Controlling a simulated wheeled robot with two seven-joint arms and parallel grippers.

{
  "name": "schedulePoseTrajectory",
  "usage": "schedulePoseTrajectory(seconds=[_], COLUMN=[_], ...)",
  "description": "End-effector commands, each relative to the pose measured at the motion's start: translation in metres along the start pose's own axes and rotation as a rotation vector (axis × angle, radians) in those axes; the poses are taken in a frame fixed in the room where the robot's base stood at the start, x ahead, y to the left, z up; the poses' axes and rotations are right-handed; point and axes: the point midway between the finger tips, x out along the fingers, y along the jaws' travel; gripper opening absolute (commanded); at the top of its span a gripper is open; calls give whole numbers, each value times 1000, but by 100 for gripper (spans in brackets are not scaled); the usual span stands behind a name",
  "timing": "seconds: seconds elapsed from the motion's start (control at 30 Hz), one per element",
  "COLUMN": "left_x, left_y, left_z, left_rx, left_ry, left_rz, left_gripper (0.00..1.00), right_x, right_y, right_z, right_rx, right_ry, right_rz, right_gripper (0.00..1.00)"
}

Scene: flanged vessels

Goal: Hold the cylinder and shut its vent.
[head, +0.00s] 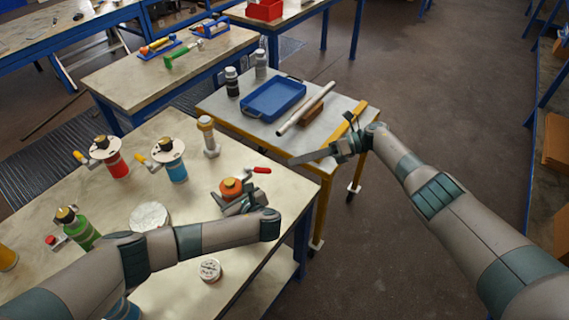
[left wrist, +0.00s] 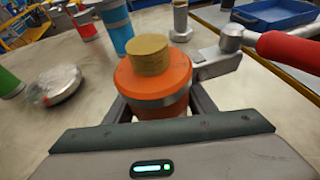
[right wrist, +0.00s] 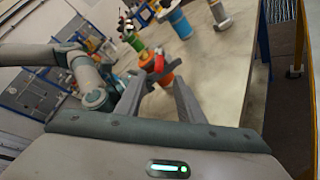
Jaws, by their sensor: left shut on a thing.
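The orange cylinder (head: 231,187) stands near the right edge of the pale workbench, with a tan knob on top. Its vent arm ends in a red handle (head: 262,170) that points out to the right. My left gripper (head: 243,203) is shut around the cylinder body, with a finger on each side in the left wrist view (left wrist: 160,105). There the orange top (left wrist: 150,78) and the red handle (left wrist: 290,48) show clearly. My right gripper (head: 328,154) is open and empty, to the right of the handle and apart from it. The right wrist view shows the cylinder (right wrist: 163,80) beyond its fingers.
Red (head: 116,166), blue (head: 176,170) and green (head: 82,233) vessels stand left on the bench. A flanged post (head: 208,138) stands behind the cylinder. Open floor lies right.

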Motion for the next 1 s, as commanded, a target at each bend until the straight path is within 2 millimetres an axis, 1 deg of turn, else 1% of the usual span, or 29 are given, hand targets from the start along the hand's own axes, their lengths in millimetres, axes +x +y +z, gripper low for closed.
schedulePoseTrajectory(seconds=[0.03, 0.2, 0.53, 0.57, 0.6, 0.7, 0.87, 1.0], left_x=[1, 1, 1, 1, 1, 1, 1, 1], left_y=[1, 1, 1, 1, 1, 1, 1, 2], left_z=[0, -1, -1, -1, -1, -1, -1, -1], left_rx=[2, 2, 2, 2, 2, 2, 2, 2], left_ry=[0, 0, 0, 0, 0, 0, 1, 1], left_rz=[2, 2, 3, 3, 3, 3, 3, 3], left_gripper=[8, 8, 8, 8, 8, 8, 8, 8], right_x=[-8, -21, -24, -24, -24, -23, -17, -6], right_y=[-1, 0, 0, 0, 0, 0, -2, -4], right_z=[0, 0, 0, 0, 0, -1, -7, -18], right_rx=[0, -1, -1, -1, 0, 2, 21, 59], right_ry=[0, 0, 0, 0, 0, -5, -36, -98], right_rz=[-2, 0, 0, 0, 0, 0, -1, -1], right_gripper=[35, 35, 35, 32, 23, 0, 0, 0])
